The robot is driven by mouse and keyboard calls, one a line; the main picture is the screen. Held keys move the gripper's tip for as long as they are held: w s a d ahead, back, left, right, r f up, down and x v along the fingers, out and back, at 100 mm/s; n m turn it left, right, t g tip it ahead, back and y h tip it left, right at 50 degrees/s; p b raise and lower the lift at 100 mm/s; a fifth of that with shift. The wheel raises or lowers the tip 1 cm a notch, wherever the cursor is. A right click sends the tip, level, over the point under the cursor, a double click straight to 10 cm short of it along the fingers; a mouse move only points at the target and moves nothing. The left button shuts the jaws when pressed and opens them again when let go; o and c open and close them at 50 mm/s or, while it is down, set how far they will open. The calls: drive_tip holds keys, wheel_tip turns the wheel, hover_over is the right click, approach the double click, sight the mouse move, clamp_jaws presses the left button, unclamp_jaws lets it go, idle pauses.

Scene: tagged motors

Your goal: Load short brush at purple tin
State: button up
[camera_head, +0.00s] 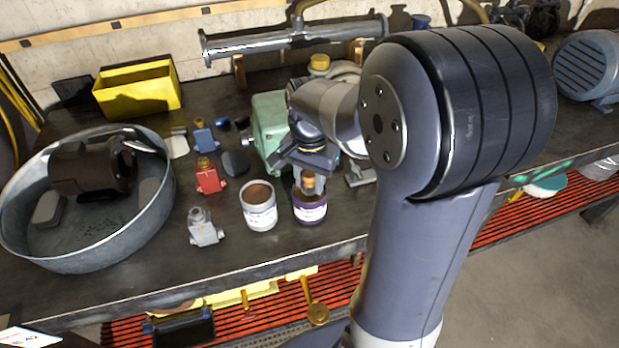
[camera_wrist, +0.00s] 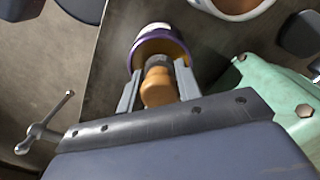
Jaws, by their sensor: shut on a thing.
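The purple tin (camera_head: 310,212) stands upright on the dark bench near its front edge, with a white label. In the wrist view its purple rim and brownish inside show beyond my fingertips (camera_wrist: 145,42). My gripper (camera_head: 308,178) points down over the tin. It is shut on the short brush (camera_head: 308,184), whose orange-brown wooden handle (camera_wrist: 158,88) sits between the two fingers. The brush's dark ferrule points into the tin's mouth. The bristles are hidden, so I cannot tell how deep they reach.
A white tin (camera_head: 259,216) with brown contents stands just left of the purple tin. A green vise or motor body (camera_head: 268,125) is close behind.

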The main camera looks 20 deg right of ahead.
sight(310, 173)
drive_tip(key=shift+f, duration=0.4)
idle(1.0)
drive_tip(key=shift+r, duration=0.15)
wheel_tip(310, 173, up, 7)
drive_tip(key=p, duration=0.6)
idle(0.8)
